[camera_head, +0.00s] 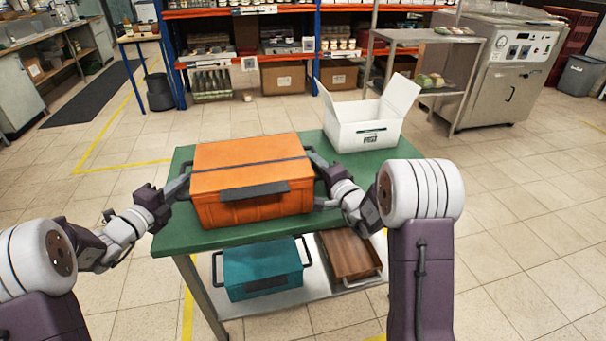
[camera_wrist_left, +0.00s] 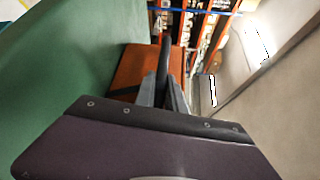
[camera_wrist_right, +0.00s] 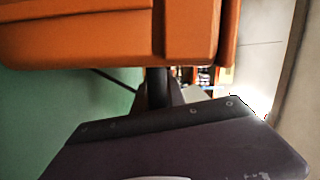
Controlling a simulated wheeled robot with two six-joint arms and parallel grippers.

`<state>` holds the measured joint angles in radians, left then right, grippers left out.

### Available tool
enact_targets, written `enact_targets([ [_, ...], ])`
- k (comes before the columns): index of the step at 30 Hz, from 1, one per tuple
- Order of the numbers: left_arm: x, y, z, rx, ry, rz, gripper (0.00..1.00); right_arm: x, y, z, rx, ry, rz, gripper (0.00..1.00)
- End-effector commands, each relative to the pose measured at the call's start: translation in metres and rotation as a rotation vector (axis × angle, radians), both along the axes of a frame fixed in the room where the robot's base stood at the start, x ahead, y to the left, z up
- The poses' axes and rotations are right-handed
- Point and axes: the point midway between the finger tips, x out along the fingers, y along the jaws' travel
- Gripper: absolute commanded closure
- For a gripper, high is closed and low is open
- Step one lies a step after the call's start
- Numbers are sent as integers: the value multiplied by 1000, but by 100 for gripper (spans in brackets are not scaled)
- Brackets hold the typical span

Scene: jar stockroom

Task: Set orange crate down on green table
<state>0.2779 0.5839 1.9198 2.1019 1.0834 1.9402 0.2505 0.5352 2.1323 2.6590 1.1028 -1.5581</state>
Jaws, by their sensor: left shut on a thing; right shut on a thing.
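The orange crate (camera_head: 250,181) is closed, with a dark strap across its lid and a dark handle on each short side. It is level over the green table (camera_head: 345,185); whether its base touches the top or hangs just above is hard to tell. My left gripper (camera_head: 180,185) is shut on the crate's left handle, also visible in the left wrist view (camera_wrist_left: 165,90). My right gripper (camera_head: 320,165) is shut on the right handle, a dark bar in the right wrist view (camera_wrist_right: 157,85). The crate (camera_wrist_right: 100,38) fills the top of that view.
An open white box (camera_head: 365,135) stands on the table's back right corner. A teal crate (camera_head: 262,268) and a brown wooden crate (camera_head: 347,254) sit on the lower shelf. Shelving, a steel rack (camera_head: 425,37) and a machine (camera_head: 500,75) stand behind. Floor is clear around the table.

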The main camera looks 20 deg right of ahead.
Motion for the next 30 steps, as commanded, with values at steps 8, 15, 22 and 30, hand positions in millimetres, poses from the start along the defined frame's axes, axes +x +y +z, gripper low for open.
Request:
enact_targets([
  [8,0,1,-1,0,0,2,64,0,-1,-1,0,0,-1,63],
  [15,-9,8,0,-1,2,4,64,0,0,-1,0,0,0,63],
  [22,-57,41,7,0,1,7,64,0,0,-1,0,0,0,63],
  [30,-95,66,12,-1,0,4,64,0,0,-1,0,0,0,63],
])
